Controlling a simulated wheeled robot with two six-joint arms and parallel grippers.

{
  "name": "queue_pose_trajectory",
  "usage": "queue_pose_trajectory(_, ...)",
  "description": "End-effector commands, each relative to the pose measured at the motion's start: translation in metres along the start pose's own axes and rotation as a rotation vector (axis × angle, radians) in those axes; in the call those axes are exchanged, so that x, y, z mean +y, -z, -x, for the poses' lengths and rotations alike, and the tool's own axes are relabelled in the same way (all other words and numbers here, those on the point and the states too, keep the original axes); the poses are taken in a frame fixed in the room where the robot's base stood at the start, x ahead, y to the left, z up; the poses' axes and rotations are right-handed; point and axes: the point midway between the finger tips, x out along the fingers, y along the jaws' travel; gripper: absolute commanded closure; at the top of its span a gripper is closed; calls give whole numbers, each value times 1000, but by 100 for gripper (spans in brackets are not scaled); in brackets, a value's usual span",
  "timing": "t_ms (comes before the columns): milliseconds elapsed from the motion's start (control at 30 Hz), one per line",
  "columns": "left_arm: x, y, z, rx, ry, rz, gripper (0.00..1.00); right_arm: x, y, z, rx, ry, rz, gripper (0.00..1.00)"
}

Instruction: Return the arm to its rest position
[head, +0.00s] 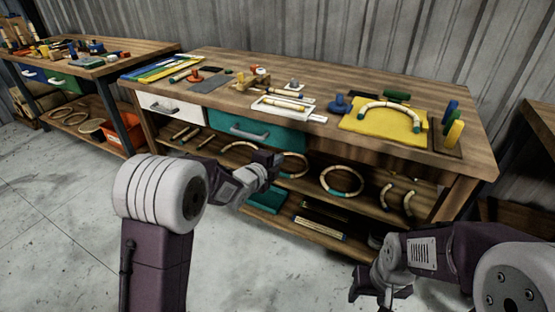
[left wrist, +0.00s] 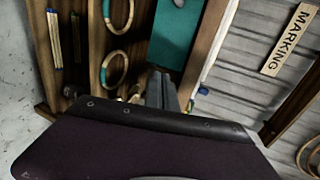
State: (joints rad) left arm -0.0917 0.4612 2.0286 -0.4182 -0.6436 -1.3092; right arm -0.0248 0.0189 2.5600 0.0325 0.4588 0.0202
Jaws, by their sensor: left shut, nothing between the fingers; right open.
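My left arm comes in from the left in the head view. Its gripper (head: 270,163) is shut and empty, in front of the workbench (head: 462,130) near the teal drawer (head: 248,130). In the left wrist view the gripper (left wrist: 160,90) points toward the bench, its fingers together. My right gripper (head: 372,290) is open and empty, low at the bottom right of the head view, in front of the bench. A bent rattan piece (head: 390,107) lies on a yellow board (head: 357,126) on the bench top, apart from both grippers.
Rattan rings (head: 342,180) and short curved pieces hang or rest on the shelf below the bench top. A white tray (head: 290,107) and small tools are on top. A second bench (head: 120,62) stands at the left. The floor (head: 60,215) in front is clear.

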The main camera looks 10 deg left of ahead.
Motion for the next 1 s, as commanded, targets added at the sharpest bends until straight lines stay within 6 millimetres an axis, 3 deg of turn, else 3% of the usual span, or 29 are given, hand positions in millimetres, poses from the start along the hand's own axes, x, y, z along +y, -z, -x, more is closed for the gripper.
queue_pose_trajectory(167, 0, 0, 0, 0, 0, 0, 100, 0, 0, 0, 0, 0, 0, 46)
queue_pose_trajectory(267, -16, -5, 6, -11, 29, -5, 100, 0, 0, 0, 0, 0, 0, 46)
queue_pose_trajectory(333, -37, -13, 29, -40, 61, 3, 100, 0, 0, 0, 0, 0, 0, 46)
queue_pose_trajectory(367, -31, -20, 45, -77, 27, 45, 100, 0, 0, 0, 0, 0, 0, 46)
queue_pose_trajectory(433, 16, -36, 81, -185, -134, 293, 100, 0, 0, 0, 0, 0, 0, 46)
queue_pose_trajectory(533, 84, -41, 129, -348, -333, 663, 100, 0, 0, 0, 0, 0, 0, 46)
queue_pose_trajectory(700, 172, -21, 204, -636, -577, 1155, 100, 0, 0, 0, 0, 0, 0, 46)
queue_pose_trajectory(800, 210, -3, 242, -822, -687, 1381, 100, 0, 0, 0, 0, 0, 0, 46)
queue_pose_trajectory(933, 237, 18, 285, -1105, -759, 1657, 100, 0, 0, 0, 0, 0, 0, 46)
queue_pose_trajectory(967, 229, 18, 288, -1133, -738, 1697, 100, 0, 1, 8, -1, 0, 0, 46)
queue_pose_trajectory(1000, 203, 18, 295, -1124, -739, 1688, 100, -1, 3, 35, -2, 0, 0, 46)
